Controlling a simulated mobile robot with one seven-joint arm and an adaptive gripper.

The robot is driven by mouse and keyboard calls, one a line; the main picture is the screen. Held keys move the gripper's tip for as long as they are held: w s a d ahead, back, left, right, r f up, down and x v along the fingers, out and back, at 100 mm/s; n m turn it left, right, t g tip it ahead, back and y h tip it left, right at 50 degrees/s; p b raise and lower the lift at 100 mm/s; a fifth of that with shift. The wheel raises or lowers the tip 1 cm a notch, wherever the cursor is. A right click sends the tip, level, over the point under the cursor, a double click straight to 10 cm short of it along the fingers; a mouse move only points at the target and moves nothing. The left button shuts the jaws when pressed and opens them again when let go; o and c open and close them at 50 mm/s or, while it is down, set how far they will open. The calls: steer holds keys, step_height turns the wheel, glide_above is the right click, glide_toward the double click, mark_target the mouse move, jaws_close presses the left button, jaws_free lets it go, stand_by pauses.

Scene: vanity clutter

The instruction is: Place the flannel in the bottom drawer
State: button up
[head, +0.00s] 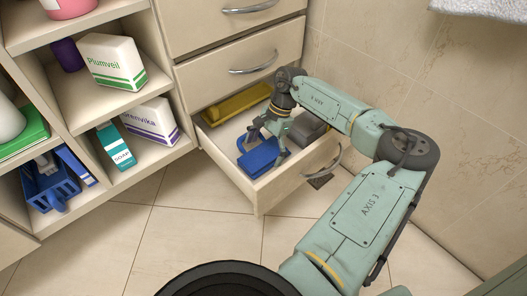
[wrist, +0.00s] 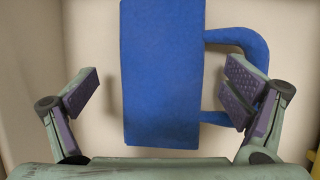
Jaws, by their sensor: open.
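The bottom drawer (head: 263,197) is pulled open under two closed drawers. A blue piece (head: 262,157) lies inside it at the front; in the wrist view it is a flat-sided blue block (wrist: 160,75) with a loop on its right side. I cannot tell for sure whether it is the flannel. My gripper (head: 266,140) is down in the drawer at the blue piece. In the wrist view my gripper (wrist: 162,92) is open, its fingers on either side of the blue piece. The left finger is clear of it; the right finger overlaps the loop in the picture.
A yellow long item (head: 237,103) lies at the drawer's back and a grey item (head: 306,129) at its right. Open shelves with boxes (head: 112,62) and a blue basket (head: 50,186) stand left. A tiled wall is right. A white towel (head: 485,8) hangs top right.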

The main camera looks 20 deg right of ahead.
steer(key=p+v, duration=0.2)
steer(key=v, duration=0.9)
steer(key=shift+r, duration=0.15)
steer(key=shift+p, duration=0.3)
